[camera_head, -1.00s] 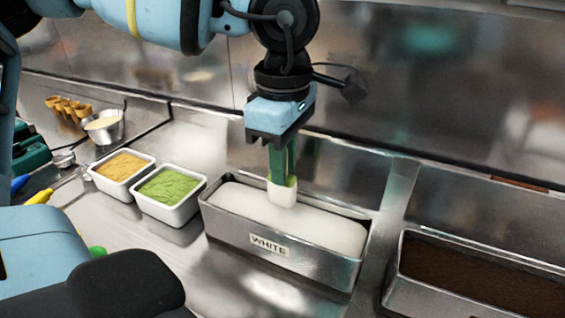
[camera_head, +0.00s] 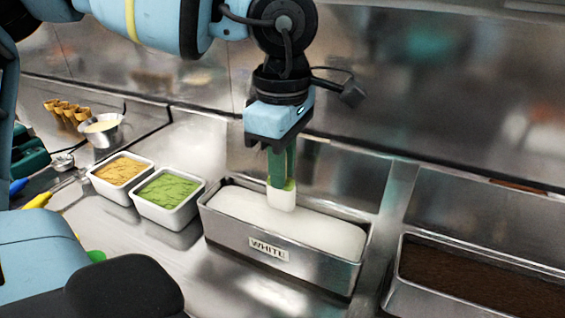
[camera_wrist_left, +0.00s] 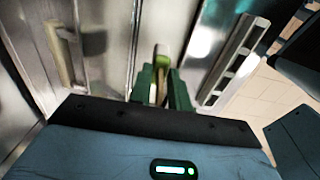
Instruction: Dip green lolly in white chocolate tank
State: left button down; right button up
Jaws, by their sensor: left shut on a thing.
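My left gripper (camera_head: 282,165) points down over the white chocolate tank with its green fingers shut on the lolly. The lolly (camera_head: 281,199) hangs upright below the fingers. Its lower part is white and a narrow green band shows at its top. The metal tank (camera_head: 318,270) bears a "WHITE" label and holds smooth white chocolate (camera_head: 325,231). I cannot tell whether the lolly's tip touches the chocolate. In the left wrist view, the lolly's green end (camera_wrist_left: 162,58) shows beyond the fingers (camera_wrist_left: 162,90), with its stick between them. My right gripper is not in view.
A tub of green topping (camera_head: 167,214) and a tub of tan topping (camera_head: 100,187) stand left of the tank. A dark chocolate tank (camera_head: 397,300) stands at the right. A metal bowl (camera_head: 103,135) and cones (camera_head: 68,112) are at the back left. A metal wall rises behind.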

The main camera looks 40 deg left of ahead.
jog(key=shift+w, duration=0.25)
pick_arm(q)
jog(key=shift+r+p, duration=0.65)
jog(key=shift+r, duration=0.9)
jog(key=shift+r+p, duration=0.3)
jog(key=shift+r, duration=0.65)
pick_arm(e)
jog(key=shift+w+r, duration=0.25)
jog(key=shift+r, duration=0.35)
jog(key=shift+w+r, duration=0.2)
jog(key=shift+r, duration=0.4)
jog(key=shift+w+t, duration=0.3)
pick_arm(q)
jog(key=shift+f, duration=0.1)
